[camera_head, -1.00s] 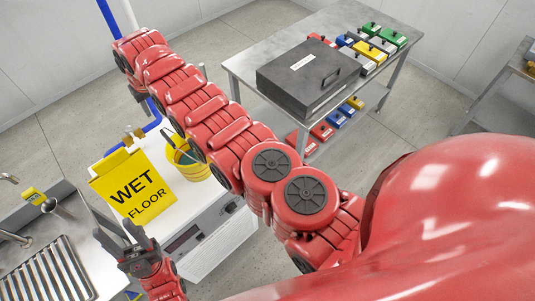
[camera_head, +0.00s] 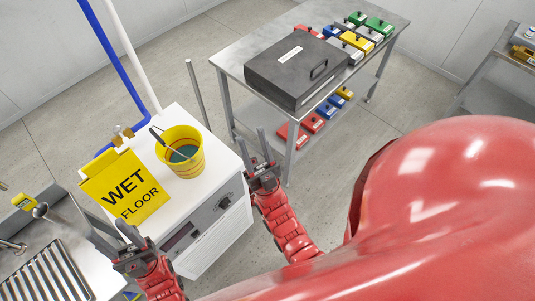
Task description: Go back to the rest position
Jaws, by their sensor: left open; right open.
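My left gripper (camera_head: 118,237) is at the lower left, in front of the yellow wet floor sign. Its fingers are apart and hold nothing. My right gripper (camera_head: 256,150) is near the middle, beside the right edge of the white pump station (camera_head: 219,184). It points up, its fingers are apart and it is empty. Both arms are bent close to my red body.
A yellow bucket (camera_head: 190,165) with liquid and the wet floor sign (camera_head: 122,185) are on the white station. A steel table (camera_head: 233,58) at the back bears a dark case (camera_head: 290,82) and several coloured boxes. A drain rack (camera_head: 50,278) is at lower left. Floor is clear at right centre.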

